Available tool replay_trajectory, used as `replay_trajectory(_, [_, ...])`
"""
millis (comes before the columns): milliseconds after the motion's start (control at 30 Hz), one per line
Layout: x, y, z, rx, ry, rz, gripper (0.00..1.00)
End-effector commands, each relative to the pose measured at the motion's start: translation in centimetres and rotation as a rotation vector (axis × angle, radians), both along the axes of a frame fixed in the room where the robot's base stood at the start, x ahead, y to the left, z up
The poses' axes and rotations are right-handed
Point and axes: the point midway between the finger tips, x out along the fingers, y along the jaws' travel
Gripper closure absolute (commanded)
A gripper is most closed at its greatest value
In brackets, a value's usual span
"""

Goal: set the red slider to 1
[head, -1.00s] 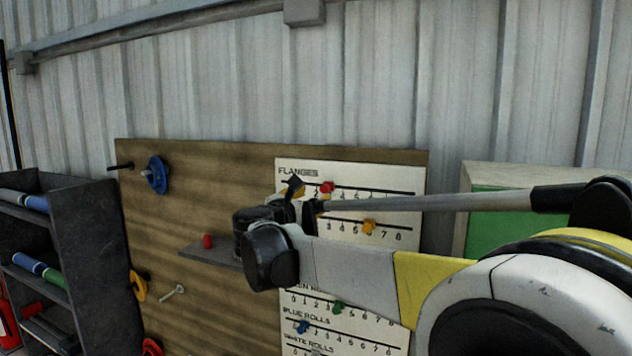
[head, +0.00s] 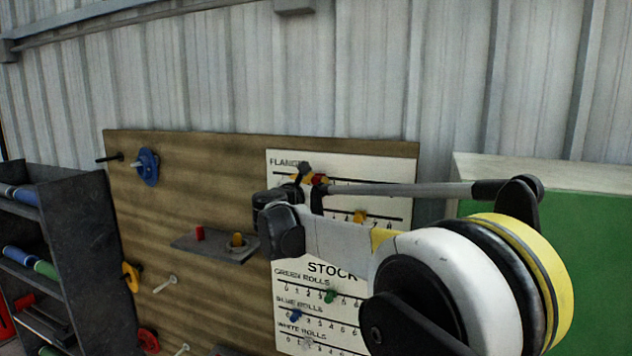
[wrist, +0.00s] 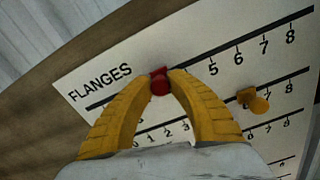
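The red slider (wrist: 160,84) sits on the top line of the FLANGES chart (wrist: 105,88), left of the visible 5. The numbers by it are hidden behind my fingers, but spacing puts it near 3. My gripper (wrist: 162,78) has its two yellow fingers drawn in on either side of the red knob, with the tips touching it. In the head view, my gripper (head: 312,181) is at the upper part of the white chart (head: 285,255), with the red slider (head: 320,178) showing at its fingertips.
A yellow slider (wrist: 252,100) is on the line below, to the right; it also shows in the head view (head: 360,216). Green (head: 330,296) and blue (head: 295,315) sliders sit lower. A small shelf (head: 190,243) with red and yellow pieces projects from the board left of my arm.

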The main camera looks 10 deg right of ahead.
Motion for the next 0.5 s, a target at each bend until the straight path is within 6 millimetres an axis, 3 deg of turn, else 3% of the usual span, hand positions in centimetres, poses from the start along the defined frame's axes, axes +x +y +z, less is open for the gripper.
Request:
replay_trajectory(267, [0.2, 0.2, 0.0, 0.0, 0.0, 0.001, 1.0])
replay_trajectory(500, [2.8, 4.2, 0.1, -0.002, -0.001, 0.0, 1.0])
